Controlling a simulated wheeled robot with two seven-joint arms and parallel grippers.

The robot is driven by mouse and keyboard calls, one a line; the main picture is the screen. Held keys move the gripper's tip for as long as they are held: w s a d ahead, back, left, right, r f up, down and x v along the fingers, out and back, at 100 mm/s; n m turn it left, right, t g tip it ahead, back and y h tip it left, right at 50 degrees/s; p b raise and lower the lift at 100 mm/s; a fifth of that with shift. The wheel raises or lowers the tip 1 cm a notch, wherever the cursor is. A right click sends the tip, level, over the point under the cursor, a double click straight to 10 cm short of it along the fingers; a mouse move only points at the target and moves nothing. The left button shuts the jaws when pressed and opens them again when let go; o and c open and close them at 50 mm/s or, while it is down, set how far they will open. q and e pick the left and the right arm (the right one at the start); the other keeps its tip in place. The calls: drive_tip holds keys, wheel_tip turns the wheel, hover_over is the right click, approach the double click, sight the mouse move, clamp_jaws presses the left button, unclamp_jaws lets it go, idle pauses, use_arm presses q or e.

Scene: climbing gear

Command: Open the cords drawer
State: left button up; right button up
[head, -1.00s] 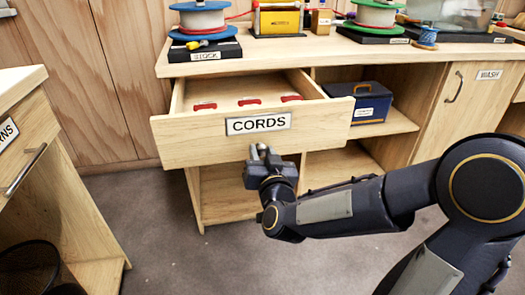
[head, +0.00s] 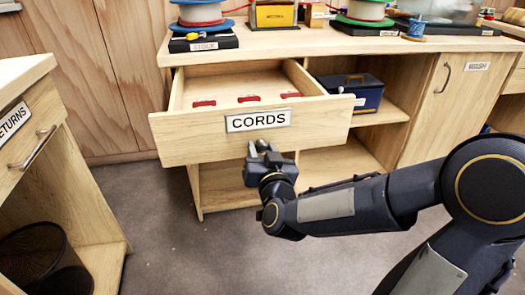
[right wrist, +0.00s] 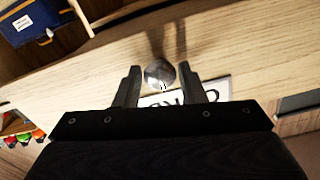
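The cords drawer (head: 185,141) is a pale wooden drawer with a white CORDS label (head: 258,120). It stands well pulled out from under the counter, with several red items (head: 249,99) in a row inside. My right gripper (head: 260,147) is in front of the drawer, just below the label. In the right wrist view, a round metal knob (right wrist: 159,73) on the drawer front sits between the spread fingertips of my right gripper (right wrist: 158,84). Small gaps show on both sides of the knob, so the fingers look open around it. My left gripper is out of view.
Spools and boxes stand on the counter (head: 285,46) above. A blue toolbox (head: 358,92) is on the shelf right of the drawer. A WASH cupboard door (head: 440,105) is further right. A RETURNS unit (head: 60,190) and a black mesh bin (head: 40,262) stand at left.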

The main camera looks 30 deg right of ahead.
drive_tip(key=shift+o, duration=1.3)
drive_tip(key=shift+s, duration=0.1)
drive_tip(key=p+v, duration=0.2)
drive_tip(key=v, duration=0.5)
drive_tip(key=shift+s, duration=0.3)
drive_tip(key=shift+a, duration=0.1)
